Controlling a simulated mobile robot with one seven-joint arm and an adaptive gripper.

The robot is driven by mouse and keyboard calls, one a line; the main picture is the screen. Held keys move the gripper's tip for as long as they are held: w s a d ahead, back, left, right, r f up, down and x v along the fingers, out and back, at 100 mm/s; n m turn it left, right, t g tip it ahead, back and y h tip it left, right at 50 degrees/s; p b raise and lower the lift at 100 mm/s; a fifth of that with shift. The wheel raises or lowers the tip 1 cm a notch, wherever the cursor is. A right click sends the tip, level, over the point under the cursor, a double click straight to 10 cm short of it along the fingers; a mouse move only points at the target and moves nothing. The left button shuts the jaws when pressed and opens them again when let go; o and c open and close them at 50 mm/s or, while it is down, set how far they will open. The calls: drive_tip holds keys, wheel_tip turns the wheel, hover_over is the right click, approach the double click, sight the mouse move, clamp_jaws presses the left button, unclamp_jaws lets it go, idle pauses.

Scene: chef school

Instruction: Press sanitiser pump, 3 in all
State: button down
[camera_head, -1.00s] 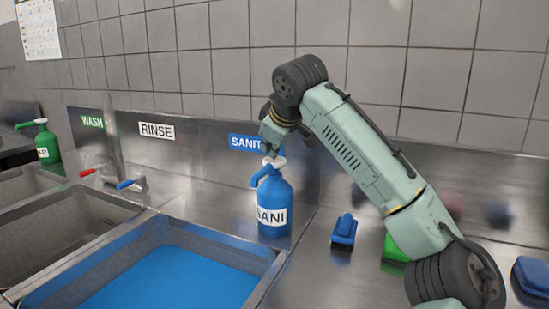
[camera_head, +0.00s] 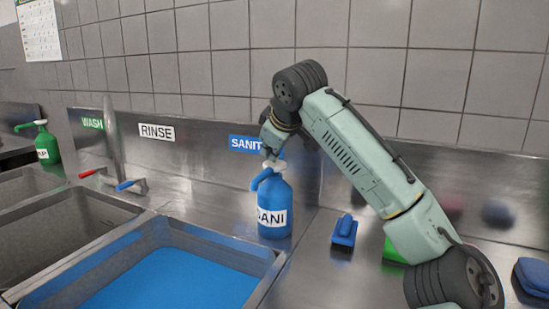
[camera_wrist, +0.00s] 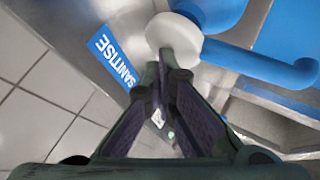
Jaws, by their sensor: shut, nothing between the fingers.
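The blue sanitiser bottle (camera_head: 281,191) stands upright on the steel counter, its white label reading "SANI". Its pump has a white top (camera_head: 279,166) and a blue spout (camera_head: 262,178) pointing left toward the basin. My gripper (camera_head: 267,156) is shut and empty, pointing down onto the pump top. In the wrist view the closed fingertips (camera_wrist: 174,56) overlap the edge of the white pump top (camera_wrist: 172,32) and appear to touch it. The blue spout (camera_wrist: 262,66) extends right there, and part of the blue bottle (camera_wrist: 212,10) shows behind.
A basin of blue liquid (camera_head: 170,280) lies at front left. Taps (camera_head: 130,184) and a green soap bottle (camera_head: 45,145) stand farther left. A blue brush (camera_head: 344,231) and green item (camera_head: 391,250) lie right of the bottle. A "SANITISE" sign (camera_head: 241,142) is on the backsplash behind.

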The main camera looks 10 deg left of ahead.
sight(271, 163)
drive_tip(key=shift+r+p, duration=1.25)
drive_tip(key=shift+r, duration=0.05)
drive_tip(key=shift+w, duration=0.1)
wheel_tip(271, 163, up, 5)
drive_tip(key=p, duration=0.4)
